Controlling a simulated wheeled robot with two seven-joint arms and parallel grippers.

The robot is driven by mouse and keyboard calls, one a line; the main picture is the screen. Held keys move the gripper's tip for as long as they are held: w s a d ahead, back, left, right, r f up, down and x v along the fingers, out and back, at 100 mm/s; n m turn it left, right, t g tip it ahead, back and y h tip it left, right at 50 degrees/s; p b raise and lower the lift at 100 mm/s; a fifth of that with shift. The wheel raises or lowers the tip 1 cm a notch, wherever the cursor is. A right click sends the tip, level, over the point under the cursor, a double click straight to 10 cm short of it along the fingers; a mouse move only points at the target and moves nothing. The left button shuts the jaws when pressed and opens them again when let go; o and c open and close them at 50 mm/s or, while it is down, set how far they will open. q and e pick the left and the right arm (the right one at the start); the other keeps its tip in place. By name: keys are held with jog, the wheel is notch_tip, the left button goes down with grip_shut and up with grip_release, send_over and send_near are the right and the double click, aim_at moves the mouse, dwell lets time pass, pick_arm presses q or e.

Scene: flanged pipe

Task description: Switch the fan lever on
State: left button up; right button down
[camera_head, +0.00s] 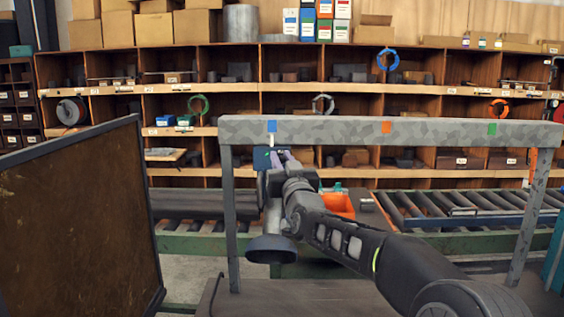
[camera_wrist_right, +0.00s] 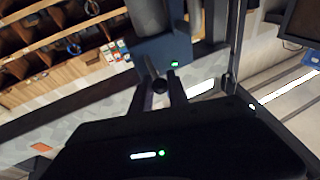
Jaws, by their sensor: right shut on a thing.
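A dark blue box (camera_head: 262,158) hangs under the left part of the grey overhead beam, partly behind my right gripper. In the right wrist view the box (camera_wrist_right: 165,52) carries a small lit green light (camera_wrist_right: 175,63). The fan lever (camera_wrist_right: 160,86), with a dark round knob, sticks out below it. My right gripper (camera_wrist_right: 162,92) has a finger on each side of the knob and is shut on it. In the head view my right gripper (camera_head: 279,160) is at the box front. My left gripper is not in view.
The grey beam (camera_head: 350,131) with coloured squares spans a frame. A grey pipe with a wide dark flange (camera_head: 272,250) hangs below the box. A dark panel (camera_head: 80,220) stands at left. An orange bin (camera_head: 338,204), roller conveyor (camera_head: 470,208) and shelves are behind.

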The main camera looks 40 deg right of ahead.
jog(key=c, duration=1.3)
grip_release()
jog(key=b+v, duration=0.3)
jog(key=v, duration=0.4)
jog(key=shift+s+a+f, duration=0.1)
jog(key=shift+s+a, duration=0.05)
jog(key=shift+s, duration=0.2)
